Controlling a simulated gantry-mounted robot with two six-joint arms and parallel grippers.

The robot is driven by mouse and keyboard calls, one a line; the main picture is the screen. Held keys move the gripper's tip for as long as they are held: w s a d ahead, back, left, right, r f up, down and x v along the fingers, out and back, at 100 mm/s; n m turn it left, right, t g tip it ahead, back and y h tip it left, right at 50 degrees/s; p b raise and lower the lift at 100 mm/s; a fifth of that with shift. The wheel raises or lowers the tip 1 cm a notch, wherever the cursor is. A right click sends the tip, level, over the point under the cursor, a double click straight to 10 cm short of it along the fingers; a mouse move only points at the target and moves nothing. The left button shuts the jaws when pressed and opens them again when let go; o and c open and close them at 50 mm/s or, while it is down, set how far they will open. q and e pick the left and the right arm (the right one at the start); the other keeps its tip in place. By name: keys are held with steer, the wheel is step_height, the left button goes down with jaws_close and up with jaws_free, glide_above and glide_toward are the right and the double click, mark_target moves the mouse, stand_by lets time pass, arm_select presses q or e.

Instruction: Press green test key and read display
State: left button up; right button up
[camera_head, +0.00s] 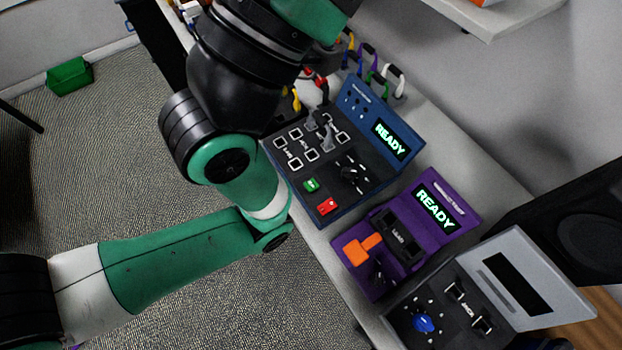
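The blue test unit (352,206) stands on the bench with its lid raised. Its green key (311,185) sits near the panel's front edge, beside a red key (327,206). Its lit display (390,139) reads "READY". Grey upright metal pieces (327,137) stand over the panel among white-framed squares; I cannot tell whether they are levers or fingertips. My green and black arm fills the left and upper middle, with one joint close to the unit's left edge. No gripper can be clearly made out. The green key is uncovered, and nothing visibly touches it.
A grey unit (551,277) with a blue knob (423,322) has a dark screen. Coloured cables (367,57) hang behind the blue unit. A green bin (69,76) is on the floor.

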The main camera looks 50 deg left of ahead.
arm_select(q)
jaws_close()
stand_by(1.4)
